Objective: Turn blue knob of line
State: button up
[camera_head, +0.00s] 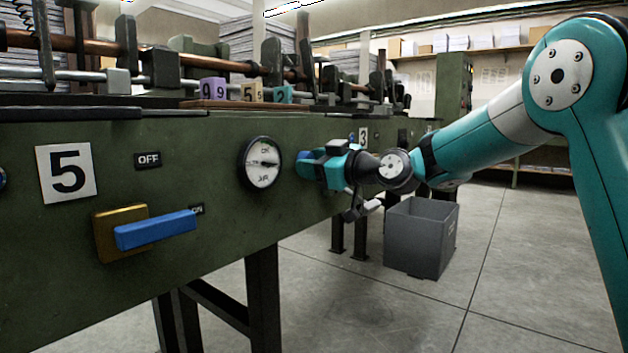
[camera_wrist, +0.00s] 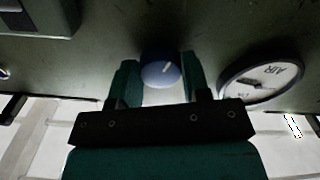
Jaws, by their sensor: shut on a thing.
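The blue knob (camera_wrist: 160,72) is round with a white pointer line and sits on the front of the dark green machine panel (camera_head: 215,150). In the wrist view it lies between the two teal fingers of my gripper (camera_wrist: 159,76), which is shut on it. In the head view my gripper (camera_head: 312,167) reaches the panel from the right, just right of the round gauge. There the knob is mostly hidden by the fingers.
The white-faced gauge (camera_head: 263,163) is close beside the knob; it also shows in the wrist view (camera_wrist: 258,83). A blue lever (camera_head: 156,230) juts out below the "5" plate (camera_head: 67,172). A grey bin (camera_head: 420,237) stands on the otherwise open floor.

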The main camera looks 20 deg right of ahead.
jog(key=shift+d+f+n+b, duration=0.1)
jog(key=shift+n+b, duration=0.9)
jog(key=shift+b, duration=0.25)
jog(key=o, duration=0.9)
jog(key=shift+s, duration=0.1)
jog(key=p+v, duration=0.1)
jog(key=v, duration=1.6)
jog(key=shift+d+p, duration=0.1)
jog(key=shift+p, duration=0.2)
